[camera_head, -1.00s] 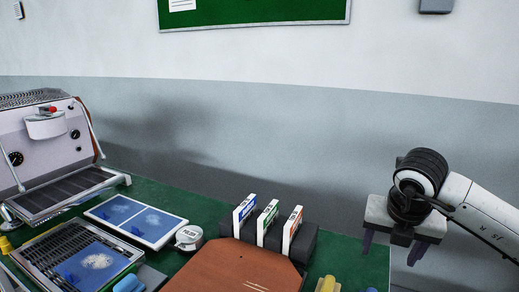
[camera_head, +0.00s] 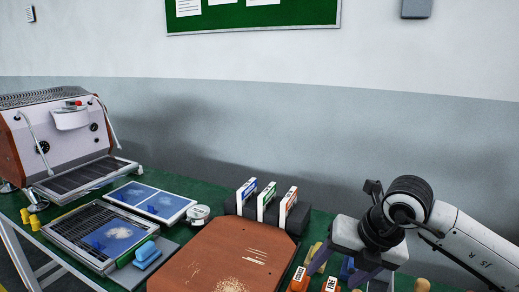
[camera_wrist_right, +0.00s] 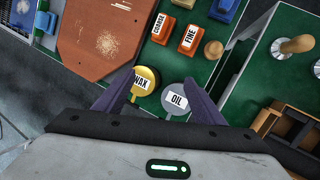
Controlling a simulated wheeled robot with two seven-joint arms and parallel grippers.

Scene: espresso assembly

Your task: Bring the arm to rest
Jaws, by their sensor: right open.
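My right gripper (camera_head: 338,268) is at the lower right of the head view, above the right part of the green table, with its dark fingers pointing down. In the right wrist view the gripper (camera_wrist_right: 160,88) has its two purple fingers spread apart with nothing held. Beyond them lie a yellow round tag (camera_wrist_right: 145,78) with a partly hidden label and a grey round tag (camera_wrist_right: 176,97) marked OIL. Whether the fingers clear them in height I cannot tell. My left gripper is in neither view.
An espresso machine (camera_head: 62,140) stands at the left. A brown board (camera_head: 225,262) lies at the front middle, with a dark card holder (camera_head: 232,205) behind it.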

